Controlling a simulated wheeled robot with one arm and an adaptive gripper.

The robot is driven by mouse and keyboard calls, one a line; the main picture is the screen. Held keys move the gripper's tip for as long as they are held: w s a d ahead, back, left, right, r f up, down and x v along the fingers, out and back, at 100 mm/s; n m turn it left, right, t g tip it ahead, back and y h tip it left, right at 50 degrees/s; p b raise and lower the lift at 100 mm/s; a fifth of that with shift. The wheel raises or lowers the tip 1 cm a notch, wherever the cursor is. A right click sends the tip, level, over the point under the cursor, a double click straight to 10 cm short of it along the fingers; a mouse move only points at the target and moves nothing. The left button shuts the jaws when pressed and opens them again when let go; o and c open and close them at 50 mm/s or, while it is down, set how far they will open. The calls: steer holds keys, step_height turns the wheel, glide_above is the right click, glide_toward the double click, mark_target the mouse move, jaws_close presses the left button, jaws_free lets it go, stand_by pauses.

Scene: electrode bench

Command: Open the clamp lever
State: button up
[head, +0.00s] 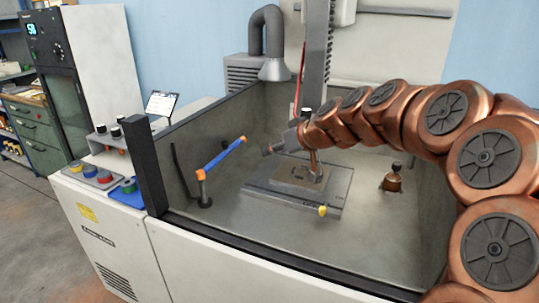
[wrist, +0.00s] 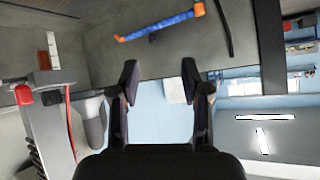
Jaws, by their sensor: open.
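A small yellow knob (head: 323,211), which looks like the end of the clamp lever, shows at the front edge of the grey plate (head: 265,198) in the tank. The lever's own shaft is too small to make out. A brown block (head: 292,177) lies on the plate. My gripper (head: 267,151) is above and behind the plate, apart from the yellow knob, pointing left. In the wrist view my gripper (wrist: 160,75) is open, with nothing between its fingers. The yellow knob does not show in the wrist view.
A blue pipe with orange ends (head: 222,157) stands left of the plate; it also shows in the wrist view (wrist: 160,26). A brown fitting with a black knob (head: 393,178) stands at the right. The tank's front wall (head: 280,262) borders the near side. The tank floor in front is clear.

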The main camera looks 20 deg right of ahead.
steer(key=shift+s+a+f+g, duration=0.2)
steer(key=shift+s+a, duration=0.15)
steer(key=shift+a, duration=0.4)
steer(key=shift+s+a+f+g, duration=0.2)
steer(key=shift+s+a, duration=0.15)
steer(key=shift+a, duration=0.35)
